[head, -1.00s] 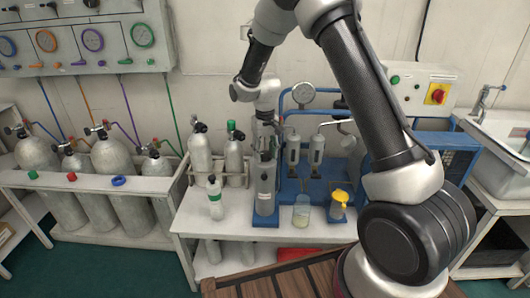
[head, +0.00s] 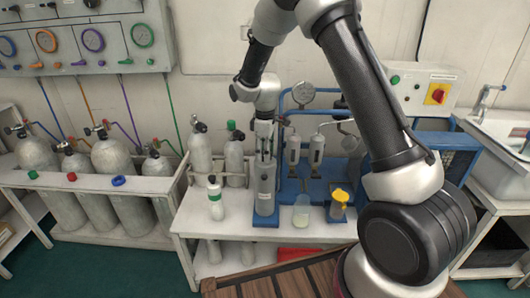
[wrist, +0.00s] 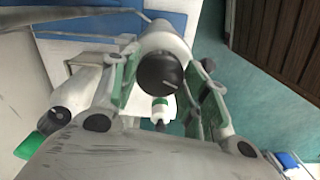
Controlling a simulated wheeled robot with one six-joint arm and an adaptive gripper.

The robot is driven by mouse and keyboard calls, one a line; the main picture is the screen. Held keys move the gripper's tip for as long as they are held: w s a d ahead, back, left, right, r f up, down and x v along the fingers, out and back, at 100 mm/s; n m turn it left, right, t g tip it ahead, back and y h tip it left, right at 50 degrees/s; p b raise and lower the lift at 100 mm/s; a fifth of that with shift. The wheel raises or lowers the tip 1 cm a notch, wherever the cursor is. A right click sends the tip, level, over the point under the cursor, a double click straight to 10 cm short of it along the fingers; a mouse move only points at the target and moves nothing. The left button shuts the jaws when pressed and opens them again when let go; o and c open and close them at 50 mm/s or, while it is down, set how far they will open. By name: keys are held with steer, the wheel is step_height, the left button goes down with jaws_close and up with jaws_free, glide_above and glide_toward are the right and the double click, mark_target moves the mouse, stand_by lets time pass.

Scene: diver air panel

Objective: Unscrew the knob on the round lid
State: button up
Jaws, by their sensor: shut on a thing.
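A grey metal cylinder (head: 264,190) stands upright on a blue base (head: 265,221) on the white bench. Its round top faces my wrist camera, with a dark round knob (wrist: 160,70) in the middle of the view. My gripper (head: 264,146) points straight down over the cylinder's top. In the wrist view its green and grey fingers (wrist: 165,78) are on either side of the knob, shut on it. In the head view the fingers hide the knob, and the lid's edge is hard to make out.
Left of the cylinder stands a small white bottle with a green band (head: 215,198). Grey gas cylinders (head: 200,150) and blue piping with a gauge (head: 303,94) are behind.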

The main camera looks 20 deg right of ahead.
steer(key=shift+n, duration=1.5)
steer(key=o, duration=1)
step_height(320, 180, up, 12)
steer(key=shift+r, duration=0.1)
